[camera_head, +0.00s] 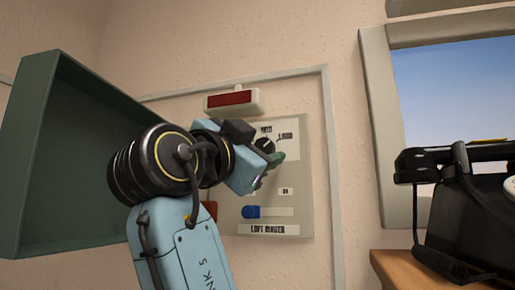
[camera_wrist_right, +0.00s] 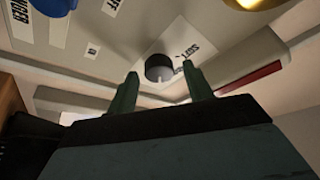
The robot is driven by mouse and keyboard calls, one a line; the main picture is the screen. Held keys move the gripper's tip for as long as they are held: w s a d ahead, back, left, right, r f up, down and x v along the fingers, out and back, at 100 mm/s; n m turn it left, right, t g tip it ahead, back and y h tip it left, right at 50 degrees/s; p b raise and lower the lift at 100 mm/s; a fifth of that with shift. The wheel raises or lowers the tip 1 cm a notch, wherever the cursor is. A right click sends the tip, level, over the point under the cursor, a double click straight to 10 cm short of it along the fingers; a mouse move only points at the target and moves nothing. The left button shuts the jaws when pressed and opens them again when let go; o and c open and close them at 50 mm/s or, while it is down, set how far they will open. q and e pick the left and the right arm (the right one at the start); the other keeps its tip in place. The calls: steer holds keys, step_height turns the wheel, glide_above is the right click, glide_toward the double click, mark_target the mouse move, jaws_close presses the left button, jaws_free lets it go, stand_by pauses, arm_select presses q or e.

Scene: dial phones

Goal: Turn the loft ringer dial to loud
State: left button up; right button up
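The loft ringer panel (camera_head: 287,210) is a pale plate on the wall with "LOFT RINGER" lettered at its bottom. Its small dark round dial (camera_head: 264,145) sits near the top, with a "LOUD" label to its upper right and another label above it. In the right wrist view the dial (camera_wrist_right: 158,68) shows beside a "SOFT" label; its pointer direction is unclear. My right gripper (camera_head: 272,160) is at the dial, partly covering it. In the wrist view its green fingers (camera_wrist_right: 160,72) are spread, one each side of the dial, with gaps visible. My left gripper is out of view.
A blue slider knob (camera_head: 251,211) sits low on the panel; it also shows in the wrist view (camera_wrist_right: 54,5). A red display box (camera_head: 232,100) is above the panel. A green open box (camera_head: 50,160) is at left. A black telephone (camera_head: 470,215) stands on a wooden surface (camera_head: 395,268) at right.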

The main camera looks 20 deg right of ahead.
steer(key=b+v, duration=0.3)
steer(key=v, duration=1)
steer(key=shift+a, duration=0.2)
steer(key=shift+s+f, duration=0.1)
